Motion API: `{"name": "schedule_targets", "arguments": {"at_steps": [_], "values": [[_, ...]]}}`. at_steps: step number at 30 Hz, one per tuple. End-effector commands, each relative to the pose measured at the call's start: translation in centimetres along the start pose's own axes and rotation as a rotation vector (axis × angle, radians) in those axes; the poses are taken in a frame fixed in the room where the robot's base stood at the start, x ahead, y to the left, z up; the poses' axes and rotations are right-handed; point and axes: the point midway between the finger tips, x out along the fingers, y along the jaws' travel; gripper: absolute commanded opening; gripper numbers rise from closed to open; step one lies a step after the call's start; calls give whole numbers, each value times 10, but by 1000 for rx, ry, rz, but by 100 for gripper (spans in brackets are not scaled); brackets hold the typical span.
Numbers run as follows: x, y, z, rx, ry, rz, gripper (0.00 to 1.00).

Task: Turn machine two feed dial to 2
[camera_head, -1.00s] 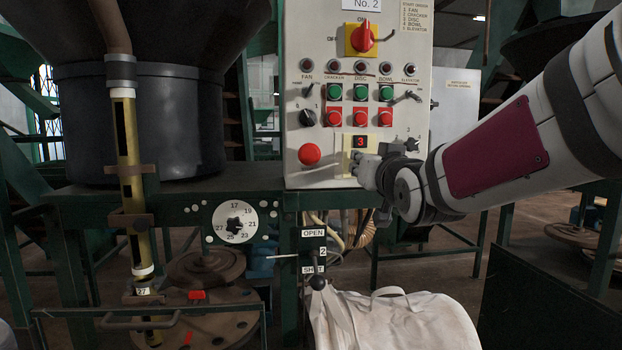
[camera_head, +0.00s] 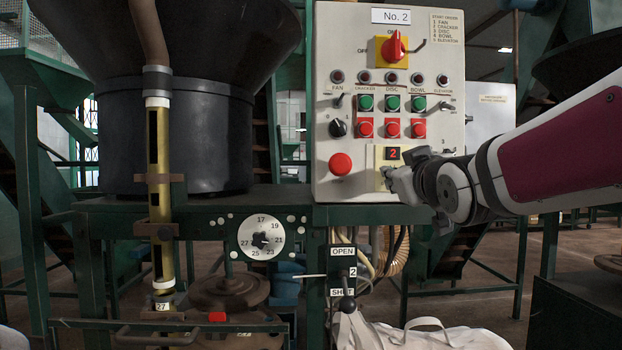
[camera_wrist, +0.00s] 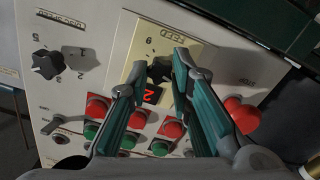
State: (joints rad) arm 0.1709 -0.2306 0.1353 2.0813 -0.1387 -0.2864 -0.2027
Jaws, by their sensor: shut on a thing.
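The machine panel marked No. 2 (camera_head: 350,60) faces me, upright. Its small red display (camera_head: 393,153) reads 2. The display sits on a cream feed plate (camera_wrist: 150,42), seen turned over in the wrist view. The dark feed dial (camera_wrist: 159,72) is beside the display on that plate. My gripper (camera_head: 388,178) is at the plate, just below the display in the head view. In the wrist view my gripper (camera_wrist: 157,66) has its two fingers on either side of the dial, shut on it. The gripper hides most of the dial in the head view.
A red emergency button (camera_head: 340,164) and red and green push buttons (camera_head: 392,103) are close by. A red rotary switch (camera_head: 393,46) is above. Below are a numbered dial (camera_head: 262,238), an open/shut lever (camera_head: 347,304) and a white bag (camera_head: 425,335).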

Motion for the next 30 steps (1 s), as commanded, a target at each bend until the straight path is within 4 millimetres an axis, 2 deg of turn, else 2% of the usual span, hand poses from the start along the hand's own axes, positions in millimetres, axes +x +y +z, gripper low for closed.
{"name": "schedule_targets", "arguments": {"at_steps": [8,9,12,23,26,30], "values": [[0,-1,2,0,-6,-2,0],[0,-1,2,0,-6,-2,22],[0,-1,2,0,-5,-2,40],[-3,0,0,0,-1,0,40],[-12,0,0,-1,-1,-1,40],[-35,0,0,0,1,-1,40]]}}
